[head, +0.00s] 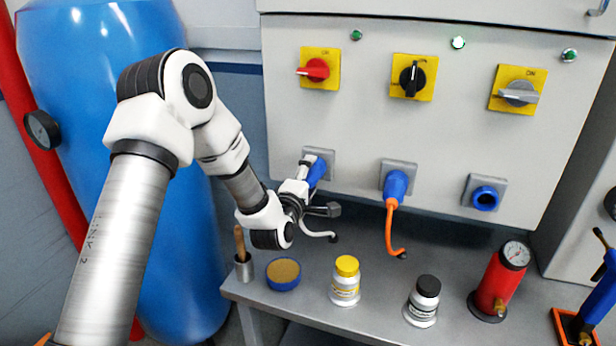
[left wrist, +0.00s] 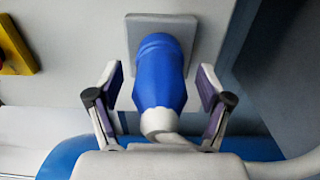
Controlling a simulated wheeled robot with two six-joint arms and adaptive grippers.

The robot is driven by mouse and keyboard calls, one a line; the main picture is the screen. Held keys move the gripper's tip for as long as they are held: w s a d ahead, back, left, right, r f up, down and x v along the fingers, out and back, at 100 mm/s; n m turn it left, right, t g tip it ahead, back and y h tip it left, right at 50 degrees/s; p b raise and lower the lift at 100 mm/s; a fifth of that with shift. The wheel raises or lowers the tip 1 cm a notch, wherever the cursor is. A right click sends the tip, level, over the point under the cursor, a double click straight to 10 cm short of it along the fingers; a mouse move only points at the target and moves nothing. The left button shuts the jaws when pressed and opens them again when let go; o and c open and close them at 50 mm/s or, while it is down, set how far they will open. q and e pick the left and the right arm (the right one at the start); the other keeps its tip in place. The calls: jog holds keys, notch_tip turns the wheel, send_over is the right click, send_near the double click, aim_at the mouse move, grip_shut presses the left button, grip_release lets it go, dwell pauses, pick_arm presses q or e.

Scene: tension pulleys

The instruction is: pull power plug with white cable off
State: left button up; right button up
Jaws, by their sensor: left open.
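The blue power plug (head: 318,171) with the white cable (head: 318,234) sits in the leftmost socket plate (head: 328,155) of the grey panel. In the left wrist view the blue plug (left wrist: 160,75) stands upright against its grey plate (left wrist: 162,24), with the white cable leaving its near end. My left gripper (head: 316,188) is open. In the wrist view its two fingers (left wrist: 160,88) stand on either side of the plug, with a visible gap on each side. In the head view the gripper partly hides the plug and cable. My right gripper is not in view.
A second blue plug (head: 396,185) with an orange cable (head: 390,228) and an empty blue socket (head: 486,197) are to the right. Below stand a cup (head: 243,267), a tin (head: 283,273), two bottles (head: 345,281) (head: 423,302) and a red gauge cylinder (head: 497,283). A blue tank (head: 105,50) is left.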

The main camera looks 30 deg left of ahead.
pick_arm(q)
jog(key=shift+b, duration=0.5)
dwell(0.8)
grip_shut()
jog(key=shift+s+f, duration=0.1)
jog(key=shift+s+d, duration=0.1)
jog(key=shift+s, duration=0.05)
jog(key=shift+v, duration=0.75)
jog(key=shift+s+d, duration=0.1)
jog(key=shift+s, duration=0.25)
jog(key=shift+b+v, duration=0.4)
jog(key=shift+v, duration=1.2)
